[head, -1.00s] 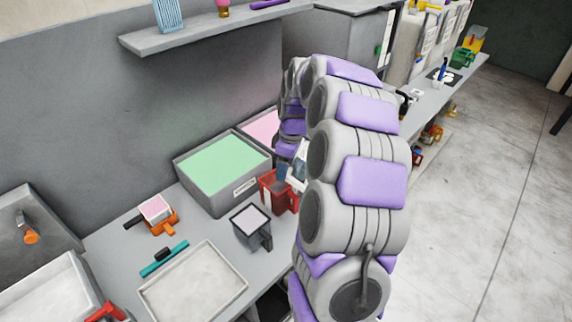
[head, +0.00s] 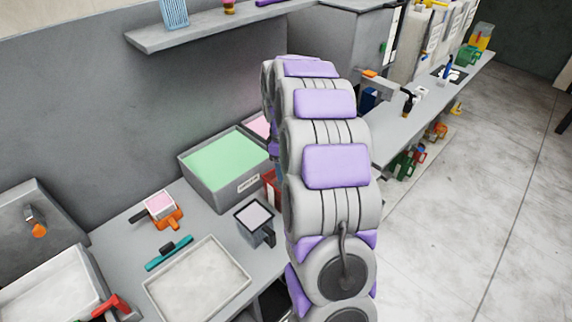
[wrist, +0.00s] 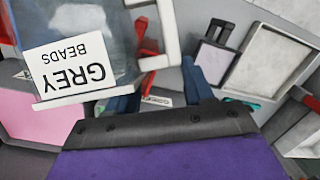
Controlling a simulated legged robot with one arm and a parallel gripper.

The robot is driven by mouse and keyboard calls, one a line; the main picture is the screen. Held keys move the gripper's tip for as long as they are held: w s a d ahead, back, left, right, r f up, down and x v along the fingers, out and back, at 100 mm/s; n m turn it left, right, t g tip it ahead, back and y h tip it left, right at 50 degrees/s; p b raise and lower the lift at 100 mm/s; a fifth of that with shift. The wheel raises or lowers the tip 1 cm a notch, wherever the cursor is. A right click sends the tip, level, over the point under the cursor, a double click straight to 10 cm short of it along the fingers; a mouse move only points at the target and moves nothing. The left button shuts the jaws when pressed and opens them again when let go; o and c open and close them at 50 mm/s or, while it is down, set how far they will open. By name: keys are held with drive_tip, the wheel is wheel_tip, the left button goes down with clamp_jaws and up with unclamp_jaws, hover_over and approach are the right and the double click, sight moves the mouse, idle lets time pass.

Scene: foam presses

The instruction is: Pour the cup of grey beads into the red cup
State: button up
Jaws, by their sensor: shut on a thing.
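The cup of grey beads (wrist: 95,30) is large at the top left of the wrist view. It is see-through, with a white label reading "GREY BEADS" upside down in this view, and a pale handle. My gripper (wrist: 160,86), with blue fingers, is shut on it. The beads are not clearly visible, and I cannot tell the cup's tilt. The red cup (head: 269,184) stands on the bench by the green-filled bin, mostly hidden behind my arm in the head view. A red part beside the held cup in the wrist view (wrist: 147,43) looks like it.
A dark grey cup (head: 267,237) stands left of my arm. A shelf (head: 215,28) hangs above.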

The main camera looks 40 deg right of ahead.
drive_tip(key=shift+w+a+f+g+h+p, duration=0.2)
drive_tip(key=shift+w+f+g+h+p, duration=0.15)
drive_tip(key=shift+f+g+p, duration=0.25)
drive_tip(key=shift+w+a+f+g+h+p, duration=0.2)
drive_tip(key=shift+f+g+h+p, duration=0.15)
drive_tip(key=shift+f+g+p, duration=0.2)
drive_tip(key=shift+w+a+f+g+h+p, duration=0.2)
drive_tip(key=shift+w+f+g+h+p, duration=0.1)
drive_tip(key=shift+g+h+p, duration=0.25)
drive_tip(key=shift+w+a+f+g+h+p, duration=0.25)
drive_tip(key=shift+w+g+h+p, duration=0.1)
drive_tip(key=shift+g+p, duration=0.35)
idle(0.3)
